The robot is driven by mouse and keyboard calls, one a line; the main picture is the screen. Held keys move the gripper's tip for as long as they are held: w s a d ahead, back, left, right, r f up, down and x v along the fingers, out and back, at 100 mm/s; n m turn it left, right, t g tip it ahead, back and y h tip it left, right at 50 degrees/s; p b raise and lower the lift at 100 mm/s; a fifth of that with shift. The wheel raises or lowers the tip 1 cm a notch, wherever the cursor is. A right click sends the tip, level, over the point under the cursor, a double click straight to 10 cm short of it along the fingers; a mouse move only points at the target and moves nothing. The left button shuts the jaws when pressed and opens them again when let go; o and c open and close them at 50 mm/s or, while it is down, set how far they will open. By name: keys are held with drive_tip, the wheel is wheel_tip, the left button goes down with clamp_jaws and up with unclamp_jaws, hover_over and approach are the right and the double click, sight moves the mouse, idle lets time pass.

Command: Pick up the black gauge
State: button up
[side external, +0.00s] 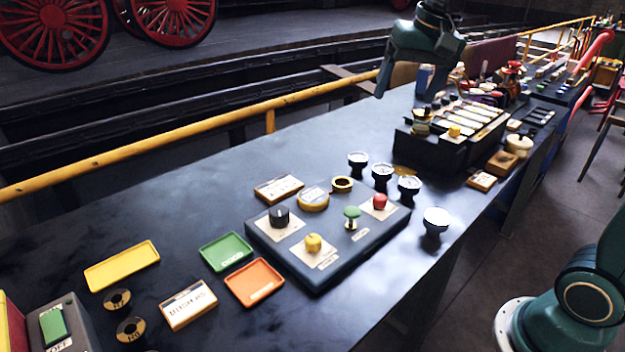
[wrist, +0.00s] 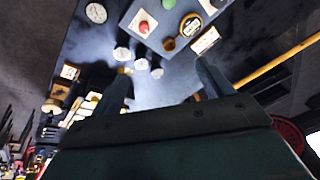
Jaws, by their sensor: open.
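Several gauges with white faces and dark bodies stand on the dark table; I cannot tell which one the task means. Three stand in a slanting row behind the control box: a far one (side external: 357,160), a middle one (side external: 382,173) and a near one (side external: 409,186). A larger-looking one (side external: 436,219) stands apart by the table's front edge. The wrist view shows the row (wrist: 141,64) between my fingers in the picture, and the separate gauge (wrist: 96,12) at upper left. My gripper (side external: 404,92) is open and empty, high above the table behind the row.
The control box (side external: 330,240) with knobs and buttons stands left of the gauges. A brass-rimmed gauge (side external: 313,200) and a small ring (side external: 342,185) are behind it. A dark rack (side external: 450,142) stands to the right. A yellow rail (side external: 200,125) runs behind the table.

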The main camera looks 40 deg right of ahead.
drive_tip(key=w+d+f+m, duration=0.1)
drive_tip(key=w+d+m, duration=0.25)
drive_tip(key=w, duration=0.45)
drive_tip(key=m+g, duration=0.3)
drive_tip(key=m, duration=0.5)
hover_over(359, 157)
wheel_tip(359, 157, down, 17)
drive_tip(key=shift+s+f+n, duration=0.1)
drive_tip(key=shift+f+n, duration=0.05)
drive_tip(key=shift+n, duration=0.1)
wheel_tip(359, 157, down, 8)
drive_tip(key=shift+f, duration=0.3)
drive_tip(key=shift+f, duration=0.1)
